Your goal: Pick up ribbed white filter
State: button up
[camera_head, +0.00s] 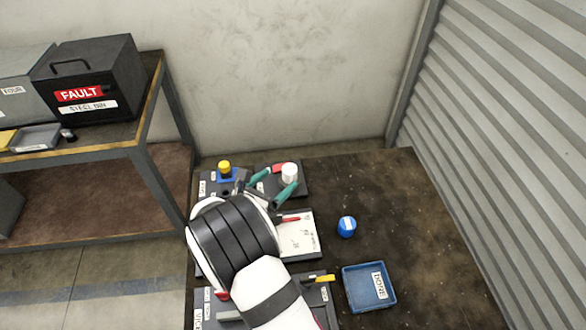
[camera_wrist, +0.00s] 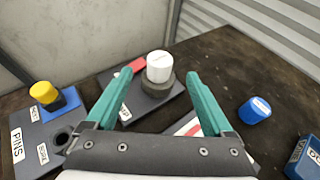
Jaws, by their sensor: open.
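The white filter (camera_head: 289,169) is a short upright cylinder. It stands on a dark round base on a dark plate at the back of the table. In the wrist view the filter (camera_wrist: 159,65) is ahead of my gripper, between the lines of the two teal fingers. Ribs on it are too small to make out. My gripper (camera_head: 281,179) is open and empty, its fingertips close to the filter in the head view. In the wrist view my gripper (camera_wrist: 159,76) shows both fingers apart, and I see no contact with the filter.
A red piece (camera_wrist: 137,65) lies just left of the filter. A yellow-topped blue block (camera_wrist: 45,95) stands on the pins tray (camera_wrist: 35,140) at left. A blue cap (camera_head: 347,226) and a blue tray (camera_head: 369,287) are at right. The back right table is clear.

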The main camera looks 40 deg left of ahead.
aim_at(288, 171)
jog(key=x, duration=0.7)
jog(key=shift+w, duration=0.1)
grip_shut()
jog(key=shift+r, duration=0.1)
